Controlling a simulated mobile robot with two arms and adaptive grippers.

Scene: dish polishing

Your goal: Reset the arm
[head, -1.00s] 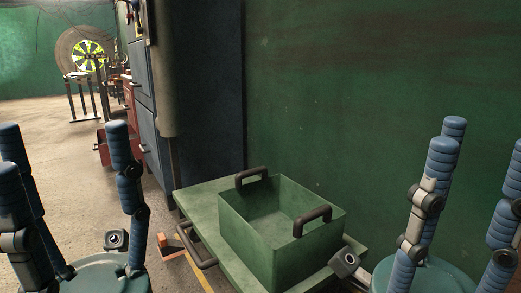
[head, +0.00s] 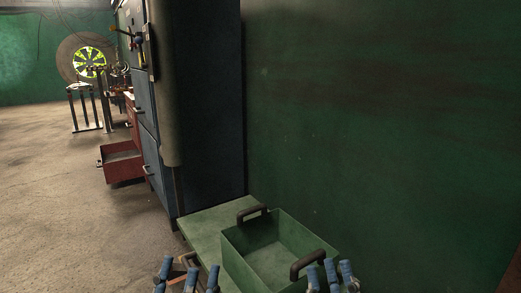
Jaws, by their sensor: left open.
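My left gripper (head: 183,279) is at the bottom edge of the head view, left of the green open box (head: 268,262). Its blue fingertips stand apart, so it is open, with nothing between them. My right gripper (head: 328,279) is at the bottom edge, in front of the box's lower right part. Its blue fingertips also stand apart and I see nothing held. The palms and most of both arms are below the picture.
The box has two dark handles and sits on a green cart top (head: 203,227) against the green wall (head: 380,130). A dark blue cabinet (head: 208,110) stands behind. A red drawer (head: 123,168) juts out at left. The floor (head: 70,200) at left is clear.

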